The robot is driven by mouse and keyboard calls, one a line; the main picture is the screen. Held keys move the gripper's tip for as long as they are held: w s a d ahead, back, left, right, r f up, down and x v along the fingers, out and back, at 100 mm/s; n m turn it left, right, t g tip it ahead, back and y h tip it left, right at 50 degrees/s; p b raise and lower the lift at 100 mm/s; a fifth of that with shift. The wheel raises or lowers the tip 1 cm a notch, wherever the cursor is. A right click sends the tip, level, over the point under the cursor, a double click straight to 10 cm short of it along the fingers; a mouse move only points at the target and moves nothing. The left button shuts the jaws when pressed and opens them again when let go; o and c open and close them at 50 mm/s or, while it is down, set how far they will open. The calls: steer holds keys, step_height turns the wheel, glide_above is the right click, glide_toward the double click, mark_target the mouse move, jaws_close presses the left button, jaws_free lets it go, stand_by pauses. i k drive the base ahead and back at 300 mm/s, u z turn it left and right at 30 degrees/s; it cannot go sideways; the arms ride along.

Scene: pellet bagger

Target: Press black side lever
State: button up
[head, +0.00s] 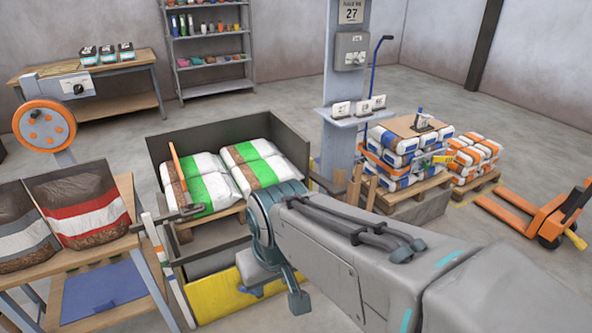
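A dark side lever (168,218) shows as a roughly level bar by the left edge of the grey bin, beside a white upright post. I cannot tell for sure that this is the black lever of the task. My arm reaches in from the lower right, and my gripper (275,294) hangs low in front of the yellow panel (213,296), right of and below that bar, apart from it in the picture. Its tip parts are small and partly hidden by the wrist, so whether it is open is unclear. I see nothing held in it.
The grey bin (197,129) holds white and green sacks. A bench (122,182) with brown pellet bags stands left, below an orange wheel (44,127). A grey column (341,90) and stacked pallets (410,195) stand behind my arm. An orange pallet jack (530,218) is at right.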

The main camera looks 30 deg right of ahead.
mark_target(335, 191)
steer(key=k, duration=0.55)
steer(key=z, duration=0.6)
steer(key=i, duration=1.6)
steer(key=u, duration=0.45)
